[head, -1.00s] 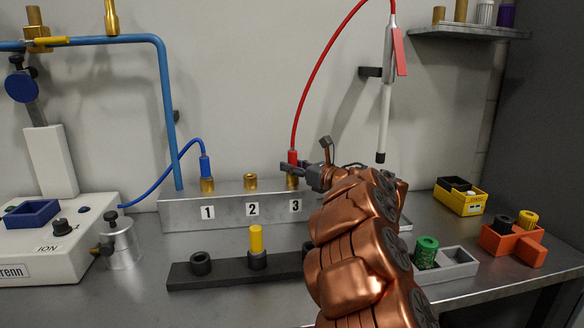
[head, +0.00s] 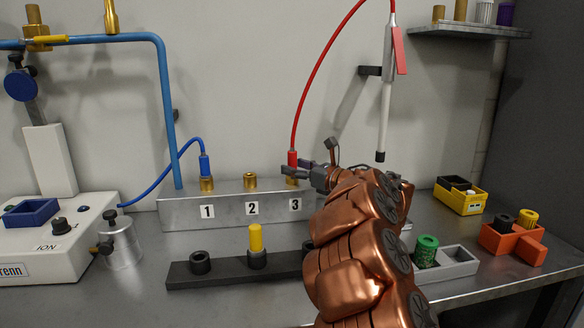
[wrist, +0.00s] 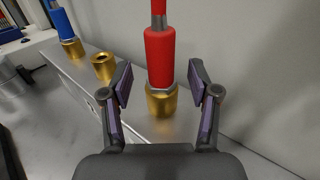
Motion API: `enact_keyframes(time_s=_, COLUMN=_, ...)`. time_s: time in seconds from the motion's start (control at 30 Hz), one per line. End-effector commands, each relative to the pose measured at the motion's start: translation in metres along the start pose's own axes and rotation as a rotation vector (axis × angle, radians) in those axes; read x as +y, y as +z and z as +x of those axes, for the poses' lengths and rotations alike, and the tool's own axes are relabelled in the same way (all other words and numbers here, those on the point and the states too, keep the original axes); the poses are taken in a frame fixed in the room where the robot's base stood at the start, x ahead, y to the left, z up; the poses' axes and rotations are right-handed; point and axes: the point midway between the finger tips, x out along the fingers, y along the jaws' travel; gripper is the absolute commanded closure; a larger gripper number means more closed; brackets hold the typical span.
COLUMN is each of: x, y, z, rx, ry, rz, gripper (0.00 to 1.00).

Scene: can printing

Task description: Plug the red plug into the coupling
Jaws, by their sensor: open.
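The red plug (head: 292,158) stands upright on the brass coupling marked 3 (head: 292,181), with its red cable rising from the top. In the wrist view the red plug (wrist: 159,58) sits on the brass coupling (wrist: 161,100), with a metal collar between them. My gripper (head: 307,170) is beside the plug on its right in the head view. In the wrist view my gripper (wrist: 160,85) is open, with one finger on each side of the plug and gaps between. Coupling 2 (head: 250,181) is empty.
A blue plug (head: 205,166) stands in coupling 1 on the grey block (head: 230,208). A black holder (head: 225,268) with a yellow can (head: 255,238) lies in front. A grey tray (head: 460,262) and an orange box (head: 513,245) are at right.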

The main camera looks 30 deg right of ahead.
Motion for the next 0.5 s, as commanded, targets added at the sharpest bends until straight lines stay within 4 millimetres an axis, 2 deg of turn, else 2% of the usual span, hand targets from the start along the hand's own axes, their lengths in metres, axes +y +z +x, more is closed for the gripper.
enact_keyframes(time_s=0.3, x=-0.002, y=0.0, z=-0.062, rx=0.002, ry=-0.006, rz=-0.002, gripper=0.39)
enact_keyframes(time_s=0.5, x=-0.002, y=-0.001, z=-0.091, rx=0.001, ry=-0.007, rz=0.002, gripper=0.39)
